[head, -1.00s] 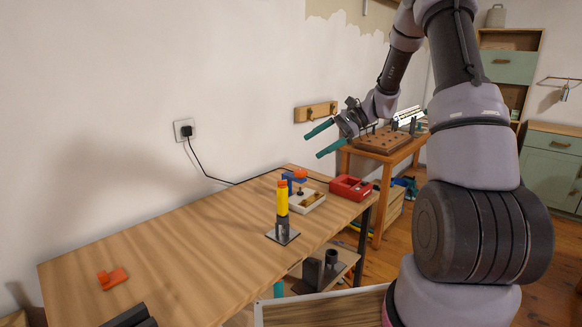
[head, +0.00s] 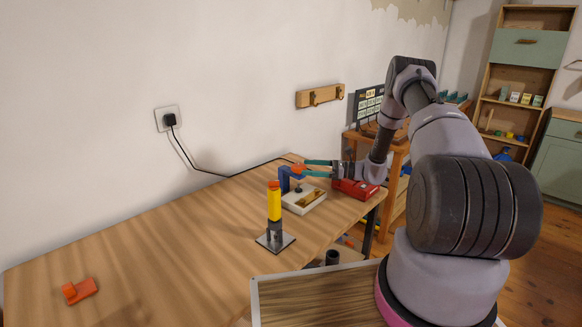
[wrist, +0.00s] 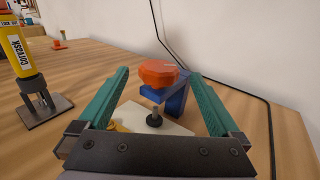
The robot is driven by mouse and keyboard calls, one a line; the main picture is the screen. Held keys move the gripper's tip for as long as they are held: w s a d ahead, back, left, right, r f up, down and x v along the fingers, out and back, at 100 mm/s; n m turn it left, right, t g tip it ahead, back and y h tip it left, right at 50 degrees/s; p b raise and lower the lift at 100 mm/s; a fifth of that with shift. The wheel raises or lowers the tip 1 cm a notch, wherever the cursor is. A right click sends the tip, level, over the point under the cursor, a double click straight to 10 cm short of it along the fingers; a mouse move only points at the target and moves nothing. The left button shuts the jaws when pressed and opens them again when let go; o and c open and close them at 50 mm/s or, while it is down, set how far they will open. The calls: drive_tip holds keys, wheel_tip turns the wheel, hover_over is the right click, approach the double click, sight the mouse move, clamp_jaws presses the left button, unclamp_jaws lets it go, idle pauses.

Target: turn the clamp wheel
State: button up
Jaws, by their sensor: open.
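The clamp wheel is an orange faceted knob (wrist: 158,71) on top of a blue clamp (wrist: 177,98). The clamp stands on a pale base (wrist: 180,128), with a dark screw foot below its arm. In the head view the wheel (head: 298,168) is at the far part of the workbench. My gripper (head: 308,168) is open, its teal fingers pointing left at the wheel. In the wrist view the wheel appears between the fingertips, apart from both fingers. I cannot tell how far it lies between them.
A yellow tube (head: 274,203) stands upright in a grey metal holder nearer me. A red box (head: 354,188) sits under my wrist. A black cable (head: 205,174) runs along the wall side. An orange part (head: 80,290) lies near left; the wooden bench (head: 150,245) between is clear.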

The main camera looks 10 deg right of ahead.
sight(299, 164)
drive_tip(key=x, duration=0.7)
drive_tip(key=shift+a, duration=0.1)
drive_tip(key=c, duration=1.4)
drive_tip(key=shift+t, duration=0.3)
